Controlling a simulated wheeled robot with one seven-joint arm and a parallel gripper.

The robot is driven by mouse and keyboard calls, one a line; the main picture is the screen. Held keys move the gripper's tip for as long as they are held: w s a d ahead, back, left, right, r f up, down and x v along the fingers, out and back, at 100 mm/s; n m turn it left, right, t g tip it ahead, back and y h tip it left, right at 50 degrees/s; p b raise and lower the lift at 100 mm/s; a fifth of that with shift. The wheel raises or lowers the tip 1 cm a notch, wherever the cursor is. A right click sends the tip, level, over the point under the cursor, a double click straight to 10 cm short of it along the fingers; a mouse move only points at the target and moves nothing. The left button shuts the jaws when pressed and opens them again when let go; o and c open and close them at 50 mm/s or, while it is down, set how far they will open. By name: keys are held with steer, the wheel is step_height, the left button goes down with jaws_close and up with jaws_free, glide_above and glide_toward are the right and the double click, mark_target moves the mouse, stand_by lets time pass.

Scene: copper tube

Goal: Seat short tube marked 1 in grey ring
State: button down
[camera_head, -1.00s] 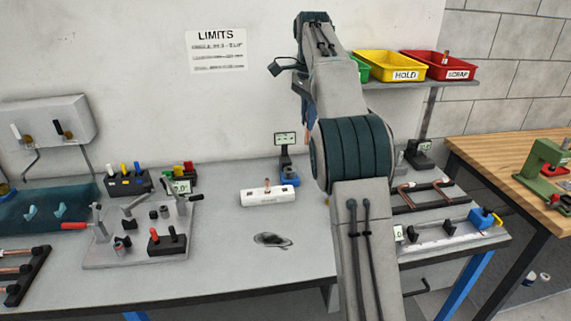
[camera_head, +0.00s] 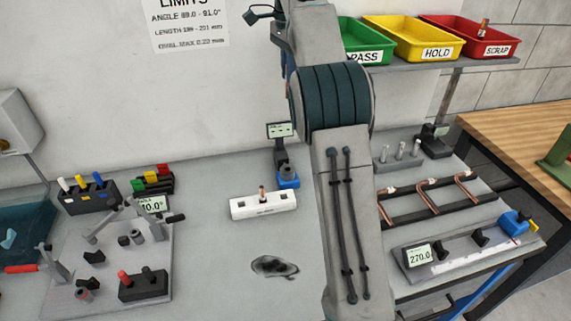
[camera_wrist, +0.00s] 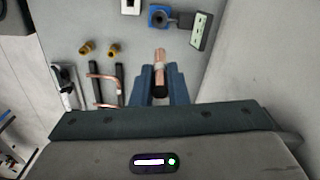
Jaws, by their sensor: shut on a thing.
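My gripper (camera_wrist: 161,84) is shut on a short copper tube (camera_wrist: 160,58) with a pale band around it. The tube points away between the blue fingers, above the bench. I cannot read a mark on it. A blue-based stand with a grey ring (camera_head: 286,169) sits at the back of the bench, left of my arm. In the wrist view the stand's ring (camera_wrist: 158,18) lies beyond the tube's far end, apart from it. In the head view my arm hides the gripper and the held tube.
A white block (camera_head: 263,207) with an upright copper piece is in front of the ring. A small display (camera_head: 280,130) stands behind the ring. Racked bent tubes (camera_head: 425,194) lie right of my arm. A clamp fixture (camera_head: 122,245) is at left.

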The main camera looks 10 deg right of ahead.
step_height(320, 180, down, 27)
steer(key=shift+s+f+b, duration=0.1)
steer(key=shift+b, duration=0.3)
steer(key=shift+f, duration=0.15)
steer(key=c, duration=1.4)
jaws_free()
steer(key=shift+c, duration=0.2)
